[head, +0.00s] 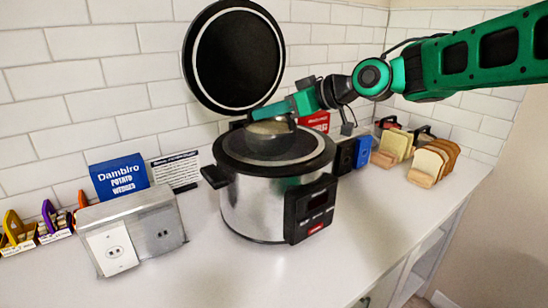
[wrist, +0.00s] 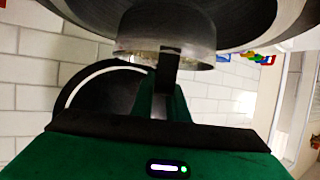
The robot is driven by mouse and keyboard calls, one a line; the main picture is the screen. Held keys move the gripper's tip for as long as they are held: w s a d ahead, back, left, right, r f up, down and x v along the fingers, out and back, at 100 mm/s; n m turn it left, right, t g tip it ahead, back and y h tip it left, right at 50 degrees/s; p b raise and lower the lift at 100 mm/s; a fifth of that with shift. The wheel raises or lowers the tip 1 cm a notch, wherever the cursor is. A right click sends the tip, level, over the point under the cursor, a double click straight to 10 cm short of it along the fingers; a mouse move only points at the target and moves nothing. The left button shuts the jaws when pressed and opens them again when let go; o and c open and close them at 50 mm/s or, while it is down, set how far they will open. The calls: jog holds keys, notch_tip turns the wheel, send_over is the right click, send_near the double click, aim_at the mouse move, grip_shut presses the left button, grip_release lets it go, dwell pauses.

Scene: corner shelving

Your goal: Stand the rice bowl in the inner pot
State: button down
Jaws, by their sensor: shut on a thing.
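The rice cooker (head: 262,205) stands on the counter, silver with a black rim and its round lid (head: 236,58) open. Its dark inner pot (head: 290,150) opens upward. My gripper (head: 262,113) reaches in from the right, shut on the greyish rice bowl (head: 268,129). The bowl is over the pot's opening; whether it touches the pot's floor I cannot tell. In the wrist view my gripper (wrist: 168,65) pinches the wall of the bowl (wrist: 200,38), and a curved rim of the cooker shows close by. The bowl's contents are hidden.
A metal socket box (head: 140,235) stands left of the cooker, with a blue box (head: 118,178) and a card (head: 176,171) behind. Bread slices in racks (head: 430,165) and small dark and blue boxes (head: 353,153) stand at right. The front counter is clear.

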aim_at(273, 127)
jog(key=f, duration=0.4)
jog(key=shift+w+d+f, duration=0.15)
jog(key=shift+w+d, duration=0.05)
jog(key=shift+d, duration=0.1)
jog(key=shift+f, duration=1.85)
jog(key=shift+f, duration=0.15)
jog(key=c, duration=1.7)
grip_release()
jog(key=shift+s+d+r, duration=0.2)
jog(key=shift+d, duration=0.05)
jog(key=v, duration=1.1)
jog(key=shift+s+d+r, duration=0.1)
jog(key=shift+d+r, duration=0.05)
